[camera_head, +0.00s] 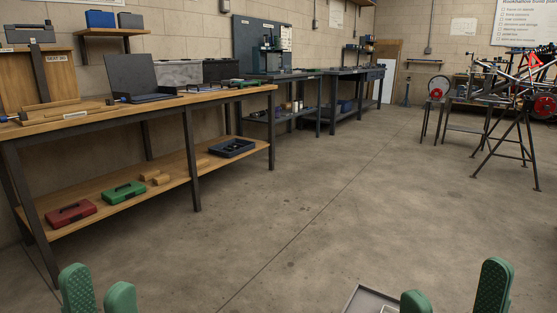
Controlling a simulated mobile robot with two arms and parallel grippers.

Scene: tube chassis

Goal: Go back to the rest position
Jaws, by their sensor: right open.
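My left gripper (98,293) shows at the bottom left as two green textured fingers. A small gap shows between their tips, and nothing is seen between them. My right gripper (453,298) shows at the bottom right as two green fingers set wide apart, open and empty. Both grippers are over the concrete floor in the picture, away from the benches. The arms and the lower parts of the fingers are cut off by the bottom edge.
A long wooden workbench (227,94) runs along the left wall, with a red case (71,213) and a green case (124,192) on its lower shelf. Darker benches (345,73) stand beyond. A tube frame on stands (520,130) is at the right. The middle floor is clear.

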